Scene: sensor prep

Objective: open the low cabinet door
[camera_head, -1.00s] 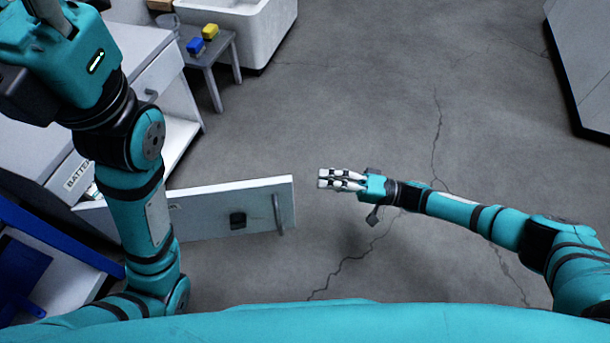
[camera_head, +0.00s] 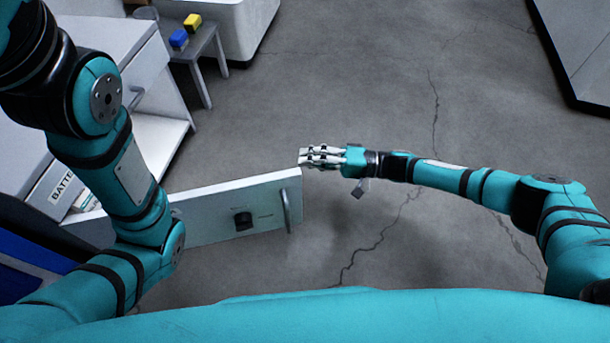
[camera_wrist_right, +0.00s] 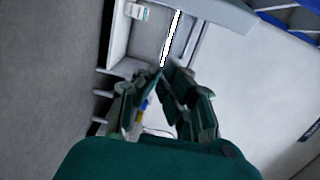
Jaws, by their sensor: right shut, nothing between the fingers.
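The low cabinet door (camera_head: 205,223) is a white panel standing swung out from the white cabinet (camera_head: 152,139), with a bar handle (camera_head: 286,211) near its free end and a dark square fitting on its face. My right gripper (camera_head: 304,158) is shut and empty, just beyond the top corner of the door's free end; I cannot tell whether it touches the door. In the right wrist view the fingers (camera_wrist_right: 168,72) converge in front of the open cabinet, with a pale panel at the right. My left arm crosses in front of the cabinet; its gripper is out of view.
A box marked "BATTE" (camera_head: 55,188) is in the cabinet. The cracked floor to the right is clear.

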